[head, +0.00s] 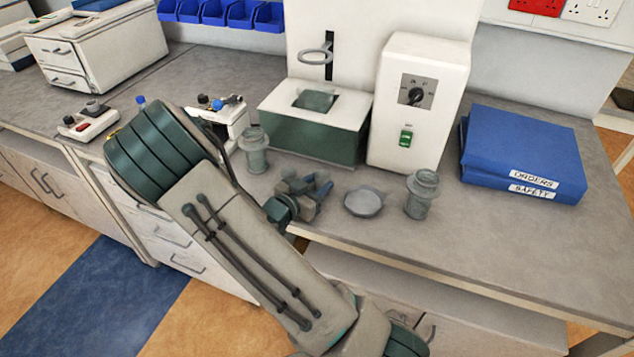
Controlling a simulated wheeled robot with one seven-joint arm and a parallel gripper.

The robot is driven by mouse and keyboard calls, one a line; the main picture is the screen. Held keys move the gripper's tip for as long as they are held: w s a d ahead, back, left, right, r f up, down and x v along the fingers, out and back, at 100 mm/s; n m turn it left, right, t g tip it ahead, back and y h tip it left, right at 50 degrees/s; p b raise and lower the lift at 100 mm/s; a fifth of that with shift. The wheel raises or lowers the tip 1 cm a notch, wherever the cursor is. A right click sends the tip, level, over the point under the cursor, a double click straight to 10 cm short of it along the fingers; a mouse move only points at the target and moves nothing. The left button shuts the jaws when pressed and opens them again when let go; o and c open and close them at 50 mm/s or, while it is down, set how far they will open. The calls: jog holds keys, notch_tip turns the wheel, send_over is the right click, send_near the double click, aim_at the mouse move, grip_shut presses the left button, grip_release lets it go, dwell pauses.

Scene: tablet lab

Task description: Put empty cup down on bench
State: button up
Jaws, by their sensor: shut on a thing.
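My gripper (312,187) is low over the bench (470,235), near its front edge, with my arm reaching in from the lower right. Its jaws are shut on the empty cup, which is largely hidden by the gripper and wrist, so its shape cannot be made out. Whether the cup touches the bench top cannot be told.
A flanged grey vessel (255,152) stands left of my gripper and another (422,195) to the right. A round grey dish (363,201) lies between. Behind are a green-and-white box (312,132) and a white switch unit (440,130). Blue binders (520,150) lie right.

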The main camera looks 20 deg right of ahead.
jog(key=shift+f, duration=0.2)
jog(key=o, duration=0.8)
